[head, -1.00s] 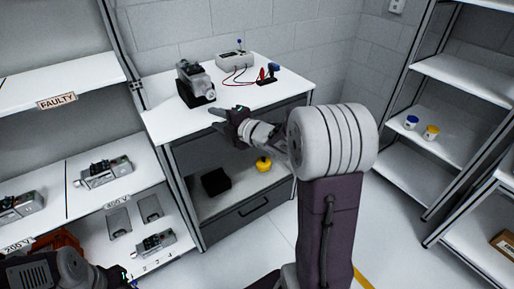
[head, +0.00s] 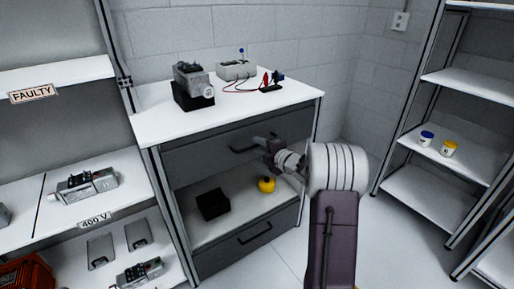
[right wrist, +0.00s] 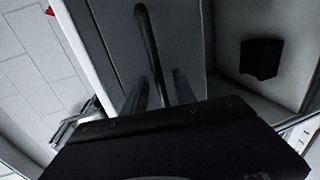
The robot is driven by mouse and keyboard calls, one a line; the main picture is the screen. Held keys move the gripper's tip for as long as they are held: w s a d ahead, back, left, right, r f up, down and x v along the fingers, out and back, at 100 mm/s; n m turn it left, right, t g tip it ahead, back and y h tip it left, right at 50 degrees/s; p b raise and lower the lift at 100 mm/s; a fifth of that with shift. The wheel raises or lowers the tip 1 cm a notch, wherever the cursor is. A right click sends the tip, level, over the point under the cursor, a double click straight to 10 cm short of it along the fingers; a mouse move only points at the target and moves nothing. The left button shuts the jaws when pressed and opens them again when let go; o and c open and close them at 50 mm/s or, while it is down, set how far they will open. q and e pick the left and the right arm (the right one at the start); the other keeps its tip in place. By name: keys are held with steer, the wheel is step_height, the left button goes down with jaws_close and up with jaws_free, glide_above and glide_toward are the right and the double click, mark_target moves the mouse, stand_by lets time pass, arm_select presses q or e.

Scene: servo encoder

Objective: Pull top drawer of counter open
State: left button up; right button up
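The counter (head: 150,121) has a white top and a grey top drawer (head: 208,147) just under it. The top drawer looks closed. Its dark bar handle (head: 242,150) shows left of my right gripper (head: 262,142), which is at the drawer front. In the right wrist view, the handle (right wrist: 147,36) runs down toward the gap of my right gripper (right wrist: 160,88). The two fingers are apart, one on each side of the handle's line. Whether they touch it cannot be told. My left gripper is out of view.
A grey device on a black base (head: 192,88) and a meter (head: 236,69) with red leads stand on the counter. Below are an open shelf with a black box (head: 212,204) and a yellow object (head: 266,184), and a lower drawer (head: 230,250). Shelving stands on both sides.

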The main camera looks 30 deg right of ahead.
steer(key=shift+x, duration=0.85)
jaws_close()
stand_by(0.8)
